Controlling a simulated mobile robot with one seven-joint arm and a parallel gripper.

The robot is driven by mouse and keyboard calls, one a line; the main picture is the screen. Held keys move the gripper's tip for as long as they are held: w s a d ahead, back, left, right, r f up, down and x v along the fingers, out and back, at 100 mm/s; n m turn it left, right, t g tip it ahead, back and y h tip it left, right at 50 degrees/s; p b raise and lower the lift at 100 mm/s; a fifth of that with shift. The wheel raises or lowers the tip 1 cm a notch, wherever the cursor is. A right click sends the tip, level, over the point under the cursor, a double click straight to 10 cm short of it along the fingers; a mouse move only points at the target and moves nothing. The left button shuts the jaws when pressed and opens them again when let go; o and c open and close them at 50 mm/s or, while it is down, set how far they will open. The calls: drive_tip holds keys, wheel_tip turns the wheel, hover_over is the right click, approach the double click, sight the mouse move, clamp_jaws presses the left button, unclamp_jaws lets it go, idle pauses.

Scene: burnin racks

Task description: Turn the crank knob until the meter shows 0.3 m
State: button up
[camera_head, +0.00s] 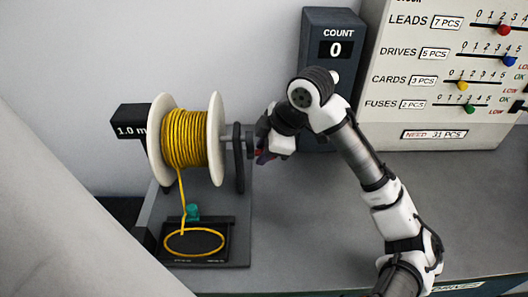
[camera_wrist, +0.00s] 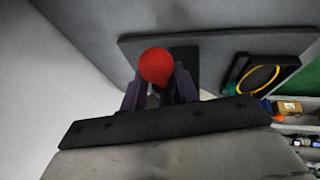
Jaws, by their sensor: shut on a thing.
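The crank knob is a red ball (camera_wrist: 156,67) between the two fingers of my gripper (camera_wrist: 160,95) in the wrist view. In the head view my gripper (camera_head: 264,154) is beside the right end of the spool shaft and hides most of the knob. The black crank side (camera_head: 238,158) stands right of the spool. The meter (camera_head: 131,130) is a dark box left of the spool and reads 1.0 m. The white-flanged spool (camera_head: 216,138) carries yellow cable (camera_head: 184,139), which runs down to a yellow loop.
The yellow loop (camera_head: 194,242) lies on a black pad, with a small teal part (camera_head: 193,213) behind it. A count box (camera_head: 333,60) reading 0 and a slider board (camera_head: 437,133) stand behind my arm. The grey bench right of the spool stand is clear.

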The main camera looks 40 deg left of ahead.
drive_tip(key=shift+r, duration=0.15)
drive_tip(key=shift+w+a+r+p, duration=0.55)
drive_tip(key=shift+w+a+p, duration=0.15)
drive_tip(key=shift+w, duration=0.2)
drive_tip(key=shift+w+a+r+p, duration=0.25)
drive_tip(key=shift+w+r+p, duration=0.1)
drive_tip(key=shift+r+p, duration=0.2)
drive_tip(key=shift+w+a+r+p, duration=0.2)
drive_tip(key=shift+w+r+p, duration=0.1)
drive_tip(key=shift+r+p, duration=0.25)
